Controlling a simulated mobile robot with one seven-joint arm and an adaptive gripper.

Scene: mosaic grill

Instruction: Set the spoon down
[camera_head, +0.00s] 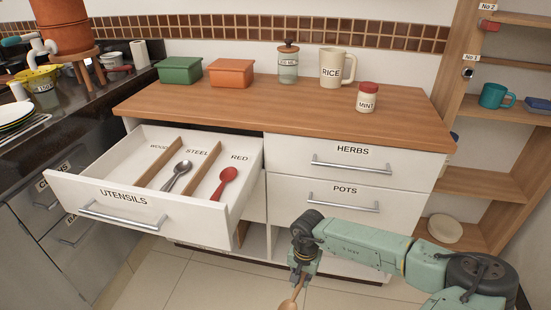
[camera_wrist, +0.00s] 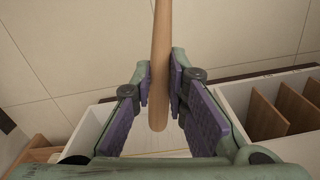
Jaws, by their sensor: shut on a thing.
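My gripper (camera_head: 303,268) is in front of the cabinet, low and to the right of the open drawer. It is shut on the wooden spoon (camera_head: 291,300), whose handle (camera_wrist: 162,50) runs up between the purple finger pads in the wrist view. The spoon's far end is cut off by the frame in both views. The open utensils drawer (camera_head: 85,188) has three compartments, labelled WOOD, STEEL and RED. The STEEL compartment holds metal spoons (camera_head: 177,174). The RED compartment holds a red spoon (camera_head: 224,183). The WOOD compartment looks empty.
The wooden counter (camera_head: 200,100) carries a green box (camera_head: 180,70), an orange box (camera_head: 232,73), a glass jar (camera_head: 288,65), a RICE pitcher (camera_head: 331,70) and a MINT jar (camera_head: 367,97). The HERBS drawer (camera_head: 345,160) and POTS drawer (camera_head: 340,200) are shut. Shelves (camera_head: 490,185) stand at right.

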